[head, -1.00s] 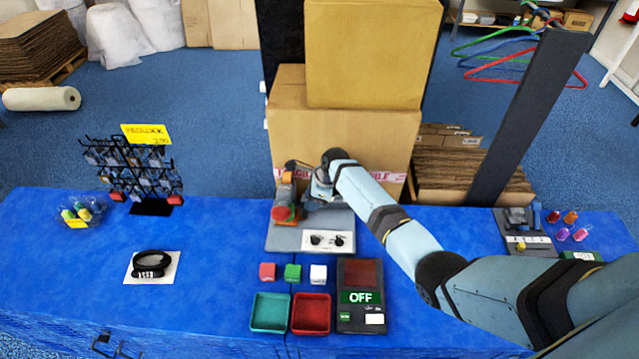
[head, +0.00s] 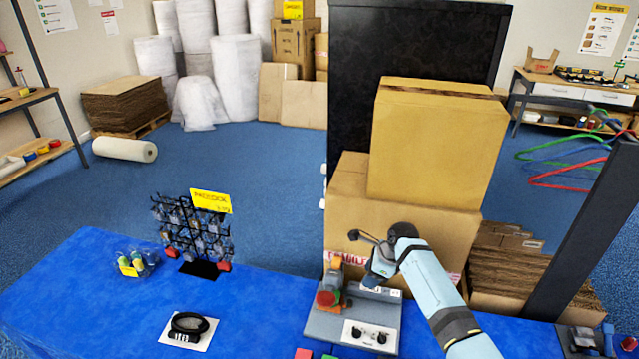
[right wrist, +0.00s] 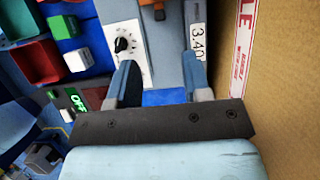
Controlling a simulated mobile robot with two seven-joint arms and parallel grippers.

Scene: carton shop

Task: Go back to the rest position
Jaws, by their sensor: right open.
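My right gripper (head: 372,268) is in front of the stacked cartons, by the back of a grey device (head: 322,322) with a red and orange part. In the right wrist view, its two fingers (right wrist: 162,70) stand apart with nothing between them. Part of a black dial on a white plate (right wrist: 122,45) shows beside one finger, and a label reading 3.40 (right wrist: 198,40) is behind the other. The head view does not clearly show whether the gripper touches the device. My left gripper is in neither view.
Two large cartons (head: 435,140) stand close behind my right gripper. A dark post (head: 595,240) rises at the right. On the blue table (head: 70,290) are a padlock rack (head: 195,235) and a black coiled lock (head: 188,325). The table's left part has free room.

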